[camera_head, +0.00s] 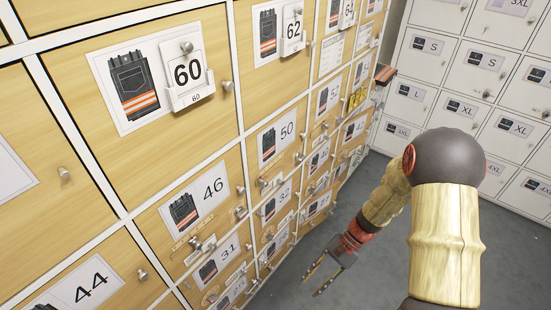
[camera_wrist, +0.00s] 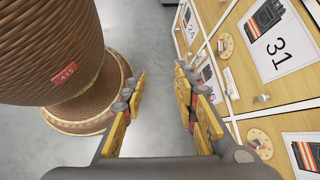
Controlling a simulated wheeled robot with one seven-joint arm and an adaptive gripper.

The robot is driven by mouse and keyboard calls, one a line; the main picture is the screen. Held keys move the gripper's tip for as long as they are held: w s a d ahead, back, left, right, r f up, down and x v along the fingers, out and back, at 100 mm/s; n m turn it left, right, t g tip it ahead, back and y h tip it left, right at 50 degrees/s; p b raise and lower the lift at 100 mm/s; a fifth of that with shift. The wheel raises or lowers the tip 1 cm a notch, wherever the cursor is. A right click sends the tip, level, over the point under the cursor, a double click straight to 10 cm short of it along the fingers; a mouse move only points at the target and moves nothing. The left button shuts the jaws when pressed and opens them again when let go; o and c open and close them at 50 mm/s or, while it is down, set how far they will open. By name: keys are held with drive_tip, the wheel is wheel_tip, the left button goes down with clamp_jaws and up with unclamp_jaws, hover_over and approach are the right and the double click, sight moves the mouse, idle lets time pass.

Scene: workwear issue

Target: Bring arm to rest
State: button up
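My arm reaches forward at the right of the head view and hangs down toward the floor. My gripper (camera_head: 328,273) is low in front of the lower locker doors, over bare grey floor. In the wrist view my gripper (camera_wrist: 160,95) shows its two yellow-padded fingers spread wide apart, with only floor between them. It holds nothing and appears clear of the doors on its right.
A wall of wooden locker doors (camera_head: 92,200) with numbered labels and knobs runs along the left. White lockers (camera_head: 425,62) with size labels stand at the back right. Grey floor (camera_head: 300,262) lies open between. A brown ribbed column (camera_wrist: 50,50) fills the wrist view's left.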

drive_tip(key=s+d+r+n+t+h+p, duration=0.1)
drive_tip(key=s+d+r+n+t+h, duration=0.1)
drive_tip(key=r, duration=1)
drive_tip(key=s+d+r+n+t+h+p, duration=0.2)
drive_tip(key=s+d+r+n+t+h, duration=0.1)
drive_tip(key=r, duration=1)
drive_tip(key=s+d+r+n+t+h+p, duration=0.1)
drive_tip(key=r+t, duration=0.4)
drive_tip(key=r, duration=0.8)
drive_tip(key=shift+s+d+r+n+t+h+p, duration=0.2)
drive_tip(key=shift+s+d+n+t+h+p, duration=0.2)
drive_tip(key=shift+s+d+n+h, duration=0.65)
drive_tip(key=shift+s+a+n+y, duration=0.25)
drive_tip(key=shift+a+n, duration=0.1)
drive_tip(key=shift+a, duration=0.05)
